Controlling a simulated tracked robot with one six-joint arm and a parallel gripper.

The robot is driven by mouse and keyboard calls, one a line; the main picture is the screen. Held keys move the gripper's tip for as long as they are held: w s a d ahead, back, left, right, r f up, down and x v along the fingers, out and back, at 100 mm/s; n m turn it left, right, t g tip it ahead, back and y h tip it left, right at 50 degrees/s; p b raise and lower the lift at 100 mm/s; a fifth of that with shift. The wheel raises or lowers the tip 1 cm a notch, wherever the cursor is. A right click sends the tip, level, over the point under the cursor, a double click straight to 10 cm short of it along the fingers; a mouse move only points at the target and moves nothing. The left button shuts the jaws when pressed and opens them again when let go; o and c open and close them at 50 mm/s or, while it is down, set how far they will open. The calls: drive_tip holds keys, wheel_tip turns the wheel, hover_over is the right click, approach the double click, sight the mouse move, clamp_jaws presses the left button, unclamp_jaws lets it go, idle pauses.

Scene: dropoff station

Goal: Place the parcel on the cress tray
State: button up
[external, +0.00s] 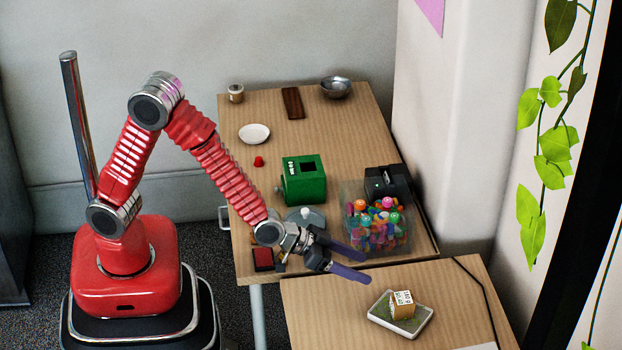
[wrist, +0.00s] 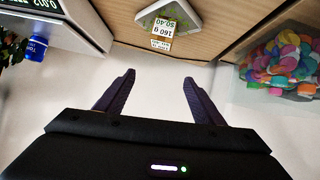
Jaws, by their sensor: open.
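The parcel (external: 402,304) is a small box with a printed white label. It rests on the cress tray (external: 378,325), a pale shallow tray with a green inside, on the nearer wooden table. In the wrist view the parcel (wrist: 164,34) and the tray (wrist: 188,9) show at the top, ahead of the fingers. My gripper (external: 357,266) is open, with nothing between its dark purple fingers. It is above and to the left of the tray, apart from the parcel. The open fingers also show in the wrist view (wrist: 160,98).
A clear bin of colourful pieces (external: 377,225) stands right beside my gripper on the farther table (external: 330,130). A green box (external: 304,179), a black device (external: 388,182), a white dish (external: 254,134) and a metal bowl (external: 335,87) are there too. The nearer table's left part is clear.

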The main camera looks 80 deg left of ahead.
drive_tip(key=s+a+r+g, duration=0.3)
drive_tip(key=s+a+r, duration=0.7)
drive_tip(key=s+r, duration=0.35)
drive_tip(key=s+a+r+g+y, duration=0.1)
drive_tip(key=s+a, duration=0.4)
drive_tip(key=s, duration=0.4)
drive_tip(key=s+a+g, duration=0.2)
drive_tip(key=s+a, duration=0.3)
drive_tip(key=s, duration=0.5)
drive_tip(key=shift+s+a+r+y, duration=0.15)
drive_tip(key=shift+a+r+y, duration=0.2)
drive_tip(key=shift+a+y, duration=0.05)
